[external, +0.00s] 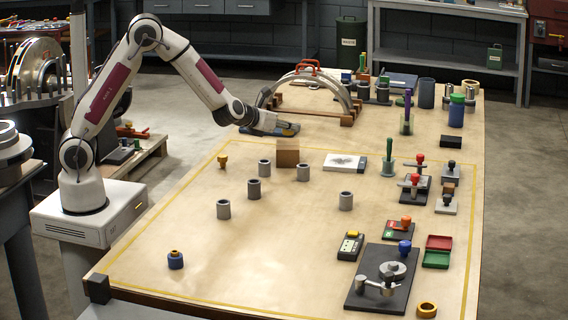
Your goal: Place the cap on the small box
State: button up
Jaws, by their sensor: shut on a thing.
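My gripper (284,128) is at the far side of the table, at the end of my outstretched arm. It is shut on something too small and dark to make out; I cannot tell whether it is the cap. A brown block-like box (287,154) is just below and in front of my gripper in the picture. It may be the small box. I cannot tell whether a gap separates the box from my gripper. No cap can be told apart clearly.
Several grey cylinders (254,189) stand around the middle of the table (290,250). A metal arch (310,78) on a wooden cradle stands behind my gripper. Stamps, a dark fixture plate (360,292) and trays crowd the right side. The front left is mostly clear, with a blue piece (175,260).

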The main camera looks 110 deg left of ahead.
aim_at(288, 144)
jog(key=shift+f, duration=1.6)
jog(key=shift+f, duration=0.15)
jog(key=o, duration=0.7)
jog(key=shift+r, duration=0.2)
jog(key=shift+v, duration=6.05)
jog(key=shift+s, duration=0.1)
